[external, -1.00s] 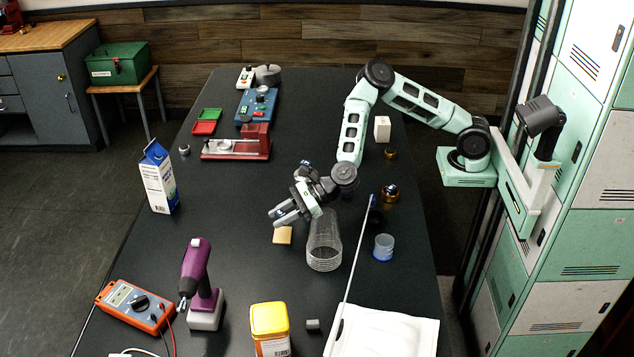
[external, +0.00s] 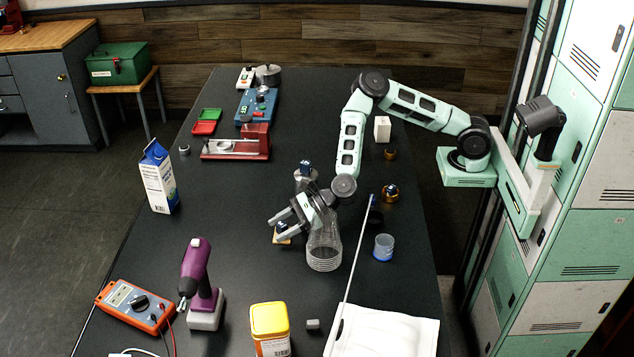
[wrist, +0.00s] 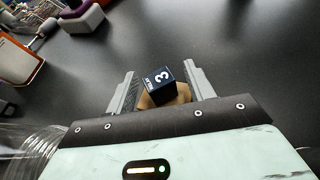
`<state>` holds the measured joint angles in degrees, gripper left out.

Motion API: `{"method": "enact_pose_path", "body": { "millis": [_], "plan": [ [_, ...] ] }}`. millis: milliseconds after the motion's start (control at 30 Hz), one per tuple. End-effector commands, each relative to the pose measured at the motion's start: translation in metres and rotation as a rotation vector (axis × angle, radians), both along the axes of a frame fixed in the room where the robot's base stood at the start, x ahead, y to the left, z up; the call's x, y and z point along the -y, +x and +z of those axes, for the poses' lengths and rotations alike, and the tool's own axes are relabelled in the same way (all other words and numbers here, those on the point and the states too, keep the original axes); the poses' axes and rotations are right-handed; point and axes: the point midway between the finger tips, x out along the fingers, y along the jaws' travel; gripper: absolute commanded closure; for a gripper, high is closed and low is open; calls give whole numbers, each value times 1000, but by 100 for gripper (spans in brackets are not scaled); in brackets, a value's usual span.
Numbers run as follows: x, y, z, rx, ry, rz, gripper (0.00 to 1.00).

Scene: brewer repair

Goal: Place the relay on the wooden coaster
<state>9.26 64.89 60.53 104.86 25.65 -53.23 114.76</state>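The relay, a small dark cube with a white "3" (wrist: 160,85), sits over the wooden coaster (wrist: 180,96) in the wrist view. It also shows as a small dark block (external: 282,227) in the external view. It appears to rest on the tan coaster (external: 281,241), which it and my gripper partly cover. My gripper (external: 280,226) is tilted low over the coaster. In the wrist view its two fingers (wrist: 160,87) stand apart on either side of the relay, with visible gaps.
A clear ribbed cylinder (external: 324,255) stands close to my gripper. Similar dark blocks sit on a grey round stand (external: 305,175) and a copper one (external: 390,194). A purple drill (external: 196,265), milk carton (external: 159,180) and blue-based cup (external: 383,248) stand around. Left-centre table is clear.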

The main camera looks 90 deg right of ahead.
Motion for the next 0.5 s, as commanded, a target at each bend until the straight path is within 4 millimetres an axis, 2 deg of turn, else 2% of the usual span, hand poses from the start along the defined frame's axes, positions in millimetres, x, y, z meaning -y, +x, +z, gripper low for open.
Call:
{"method": "enact_pose_path", "body": {
  "millis": [233, 367, 500],
  "plan": [
    [2, -4, 5, 0, 0, 1, 47],
    [10, -22, 12, 0, 0, 1, 47],
    [21, -49, 24, 2, -2, 1, 47]
  ]
}}
